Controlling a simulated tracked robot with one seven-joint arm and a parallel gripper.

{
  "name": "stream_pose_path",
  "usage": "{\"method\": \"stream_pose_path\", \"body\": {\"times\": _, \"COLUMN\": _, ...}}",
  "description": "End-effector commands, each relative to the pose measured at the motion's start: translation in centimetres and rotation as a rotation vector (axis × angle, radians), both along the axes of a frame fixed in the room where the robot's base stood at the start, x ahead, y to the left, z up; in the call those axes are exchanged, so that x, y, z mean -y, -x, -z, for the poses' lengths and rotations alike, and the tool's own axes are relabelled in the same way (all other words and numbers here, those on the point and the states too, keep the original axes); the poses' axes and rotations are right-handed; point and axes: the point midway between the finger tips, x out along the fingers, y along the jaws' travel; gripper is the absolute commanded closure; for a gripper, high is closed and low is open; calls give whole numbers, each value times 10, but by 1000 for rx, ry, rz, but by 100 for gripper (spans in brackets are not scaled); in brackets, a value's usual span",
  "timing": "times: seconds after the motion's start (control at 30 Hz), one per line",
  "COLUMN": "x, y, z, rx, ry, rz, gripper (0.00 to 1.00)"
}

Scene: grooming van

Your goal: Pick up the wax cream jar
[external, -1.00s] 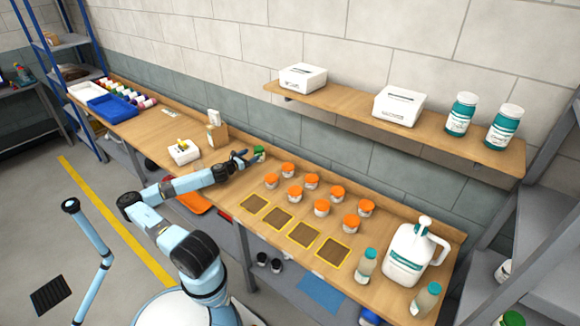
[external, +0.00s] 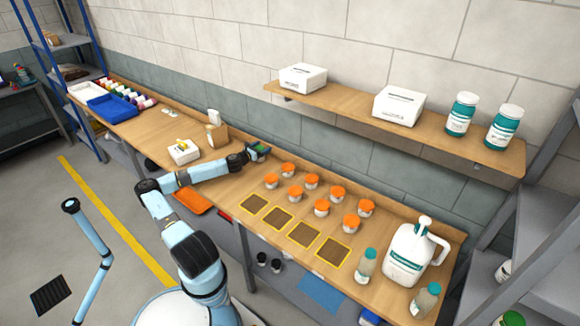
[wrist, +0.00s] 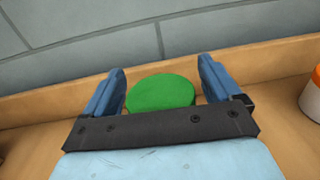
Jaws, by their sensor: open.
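The wax cream jar, seen as a round green lid (wrist: 160,93), sits between the two blue fingers of my gripper (wrist: 161,85) in the wrist view. The fingers stand apart, one on each side of the lid, with a small gap showing on both sides. The jar's body is hidden below the lid and behind the gripper's dark bar. In the external view, my gripper (external: 258,151) is at the back of the workbench, around the jar, which is mostly covered there.
Several orange-lidded jars (external: 312,181) stand to the right of my gripper; one (wrist: 312,95) shows at the wrist view's right edge. The wall and the bench's back ledge (wrist: 265,62) are close behind. A brown holder (external: 218,136) and white box (external: 184,152) stand left.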

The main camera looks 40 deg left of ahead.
Motion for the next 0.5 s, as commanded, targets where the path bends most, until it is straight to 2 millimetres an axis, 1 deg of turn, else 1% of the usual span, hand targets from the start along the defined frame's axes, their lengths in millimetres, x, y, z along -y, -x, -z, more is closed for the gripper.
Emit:
{"method": "stream_pose_path", "body": {"times": 0.17, "x": 0, "y": 0, "z": 0, "rx": 0, "ry": 0, "rz": 0, "gripper": 9}}
{"method": "stream_pose_path", "body": {"times": 0.5, "x": 0, "y": 0, "z": 0, "rx": 0, "ry": 0, "rz": 0, "gripper": 41}}
